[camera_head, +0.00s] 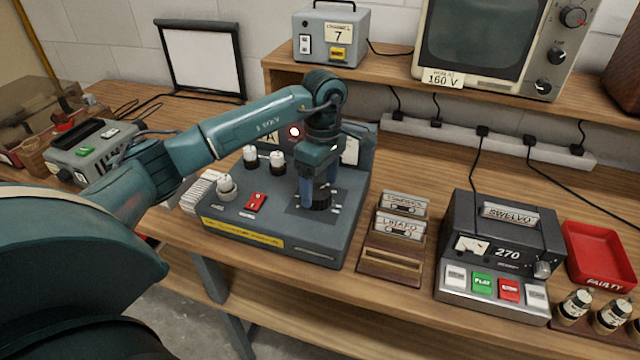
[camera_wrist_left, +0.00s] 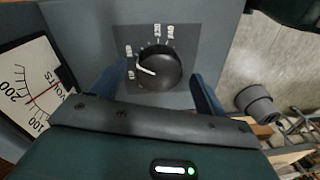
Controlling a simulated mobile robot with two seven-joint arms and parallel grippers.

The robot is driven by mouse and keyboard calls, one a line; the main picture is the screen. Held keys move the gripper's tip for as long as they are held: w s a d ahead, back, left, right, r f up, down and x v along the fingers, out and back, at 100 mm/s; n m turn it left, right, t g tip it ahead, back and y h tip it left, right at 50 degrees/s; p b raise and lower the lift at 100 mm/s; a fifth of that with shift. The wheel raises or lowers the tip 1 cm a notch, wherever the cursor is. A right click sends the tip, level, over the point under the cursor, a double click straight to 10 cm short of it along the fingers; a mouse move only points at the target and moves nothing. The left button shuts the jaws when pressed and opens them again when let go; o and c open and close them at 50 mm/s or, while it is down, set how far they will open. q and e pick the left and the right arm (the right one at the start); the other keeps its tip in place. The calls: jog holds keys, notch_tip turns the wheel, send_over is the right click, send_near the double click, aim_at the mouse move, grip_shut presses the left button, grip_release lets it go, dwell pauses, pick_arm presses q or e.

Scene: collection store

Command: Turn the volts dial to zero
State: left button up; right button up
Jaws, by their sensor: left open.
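The volts dial (camera_head: 318,203) is a black round knob on the top of the grey console (camera_head: 230,222), partly hidden under my left gripper in the head view. In the left wrist view the dial (camera_wrist_left: 160,66) shows a white pointer line toward the lower left, with small number labels around its left and far sides. My left gripper (camera_head: 318,190) points down over it, open. In the wrist view its blue fingers stand on either side of the dial; contact cannot be told. A volts meter (camera_wrist_left: 30,85) at the left has a red needle between 100 and 200, nearer 200.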

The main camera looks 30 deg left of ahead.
pick_arm(q)
jog(key=shift+f, duration=0.7)
jog(key=shift+c, duration=0.4)
jog(key=c, duration=0.9)
